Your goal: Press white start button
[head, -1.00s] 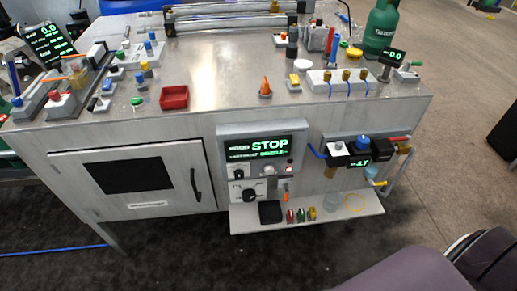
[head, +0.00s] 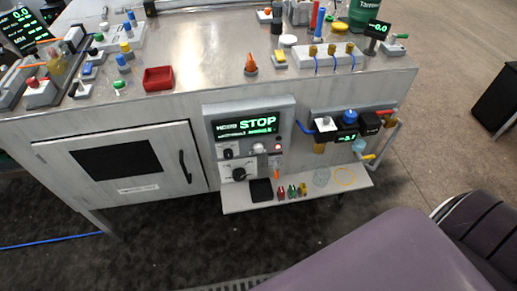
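The control panel (head: 250,107) is on the front of the steel bench, right of the cabinet door. Its screen (head: 246,124) reads STOP in large green letters. A small round white button (head: 258,148) sits below the screen, with a red one (head: 277,148) to its right. A black knob (head: 239,174) is lower on the panel. I cannot read a label on the white button. Neither gripper is in view, and nothing is seen touching the panel.
A shelf (head: 228,206) juts out below the panel, holding a black pad and small coloured parts. Pneumatic fittings and hoses (head: 350,125) stand to its right. The bench top (head: 205,50) carries a red tray (head: 158,78) and an orange cone (head: 251,64). Floor in front is dark.

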